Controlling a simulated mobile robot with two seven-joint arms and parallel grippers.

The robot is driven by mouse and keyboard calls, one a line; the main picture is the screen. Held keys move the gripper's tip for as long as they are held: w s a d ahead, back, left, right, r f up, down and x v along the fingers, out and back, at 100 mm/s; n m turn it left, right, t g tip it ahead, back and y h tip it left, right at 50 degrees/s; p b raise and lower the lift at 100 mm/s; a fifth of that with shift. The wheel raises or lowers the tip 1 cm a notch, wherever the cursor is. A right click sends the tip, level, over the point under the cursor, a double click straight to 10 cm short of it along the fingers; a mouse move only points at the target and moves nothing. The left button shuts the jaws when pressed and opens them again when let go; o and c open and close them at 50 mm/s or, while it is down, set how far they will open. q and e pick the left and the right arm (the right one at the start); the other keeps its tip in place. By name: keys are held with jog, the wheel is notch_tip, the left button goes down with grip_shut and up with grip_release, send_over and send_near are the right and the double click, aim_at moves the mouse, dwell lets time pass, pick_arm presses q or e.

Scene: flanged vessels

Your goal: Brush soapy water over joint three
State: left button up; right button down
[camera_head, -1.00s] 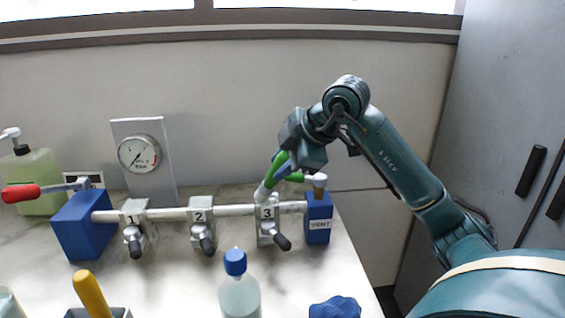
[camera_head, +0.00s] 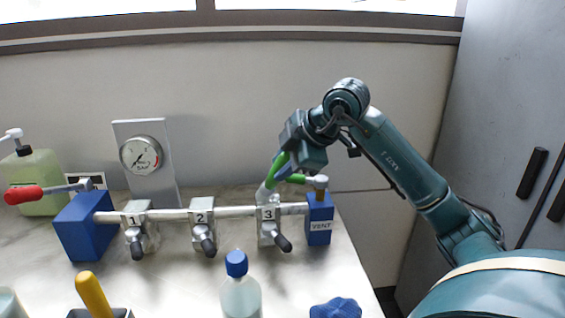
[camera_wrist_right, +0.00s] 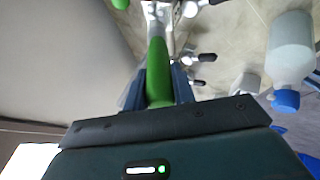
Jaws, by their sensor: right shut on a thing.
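Joint three (camera_head: 268,226) is a metal block marked 3 on the horizontal pipe, with a dark-tipped lever at its front. My right gripper (camera_head: 280,166) is shut on the green handle of a brush (camera_head: 276,168), just above joint three. The brush tilts down to the left and its pale lower end (camera_head: 263,193) meets or nearly meets the block's top; contact cannot be told. In the right wrist view the green brush handle (camera_wrist_right: 157,65) runs between the fingers toward the metal parts. My left gripper is not in view.
Joint one (camera_head: 138,228) and joint two (camera_head: 202,226) sit along the pipe to the left. A blue vent block (camera_head: 318,222) is close on the right. A blue-capped bottle (camera_head: 240,292) stands in front. A gauge (camera_head: 141,155) stands behind. A red-handled lever (camera_head: 24,194) is at left.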

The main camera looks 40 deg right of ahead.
jog(key=shift+s+a, duration=0.1)
jog(key=shift+s, duration=0.15)
jog(key=shift+s+d+f+b, duration=0.2)
jog(key=shift+s+d+b, duration=0.15)
jog(key=shift+d+b, duration=0.3)
jog(key=w+d, duration=0.1)
jog(key=w+d+p, duration=0.1)
jog(key=shift+d+r, duration=0.2)
jog(key=shift+d, duration=0.15)
jog(key=shift+s+a+f+b, duration=0.1)
jog(key=shift+s+a+b, duration=0.35)
jog(key=shift+s, duration=0.25)
jog(key=shift+s+a+b, duration=0.3)
jog(key=shift+s+a, duration=0.1)
jog(key=shift+s, duration=0.3)
